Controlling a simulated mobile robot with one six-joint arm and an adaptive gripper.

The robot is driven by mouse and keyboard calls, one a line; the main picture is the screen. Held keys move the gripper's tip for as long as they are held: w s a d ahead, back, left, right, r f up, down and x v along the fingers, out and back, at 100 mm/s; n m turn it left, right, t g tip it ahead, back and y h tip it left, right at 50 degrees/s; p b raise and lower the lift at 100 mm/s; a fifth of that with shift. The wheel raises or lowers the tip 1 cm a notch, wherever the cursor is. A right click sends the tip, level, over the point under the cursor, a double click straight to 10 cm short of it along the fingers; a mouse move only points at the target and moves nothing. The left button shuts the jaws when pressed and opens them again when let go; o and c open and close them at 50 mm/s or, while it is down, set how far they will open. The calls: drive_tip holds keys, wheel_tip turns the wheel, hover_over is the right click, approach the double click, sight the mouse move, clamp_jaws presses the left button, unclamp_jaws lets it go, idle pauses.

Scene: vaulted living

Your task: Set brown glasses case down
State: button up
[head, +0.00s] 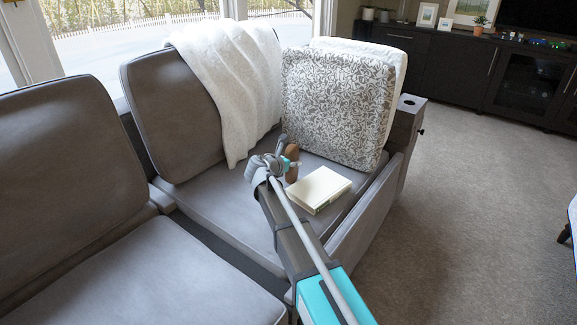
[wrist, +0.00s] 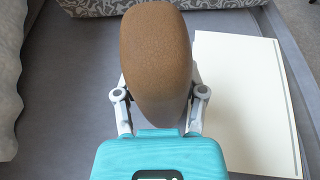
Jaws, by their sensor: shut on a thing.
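The brown glasses case (wrist: 156,55) is a rounded, textured brown shape between the two fingers of my gripper (wrist: 159,95) in the wrist view. My gripper is shut on it. In the head view the case (head: 292,162) shows upright over the grey sofa seat (head: 205,205), beside my gripper (head: 284,166). I cannot tell whether the case touches the seat. The case's lower part is partly hidden by my gripper.
A cream book or box (head: 318,189) lies on the seat just right of the case; it also shows in the wrist view (wrist: 245,100). A patterned cushion (head: 335,105) stands behind. A white throw (head: 228,80) drapes over the backrest. The seat left of the case is clear.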

drive_tip(key=shift+f, duration=0.1)
idle(0.3)
drive_tip(key=shift+f, duration=0.15)
drive_tip(key=o, duration=1.2)
drive_tip(key=shift+r, duration=0.2)
drive_tip(key=shift+s+a+r+p, duration=0.25)
drive_tip(key=shift+s+a+p, duration=0.05)
drive_tip(key=shift+s, duration=0.2)
drive_tip(key=p+v, duration=0.3)
drive_tip(key=v, duration=0.7)
drive_tip(key=shift+s+a, duration=0.25)
drive_tip(key=shift+s, duration=0.05)
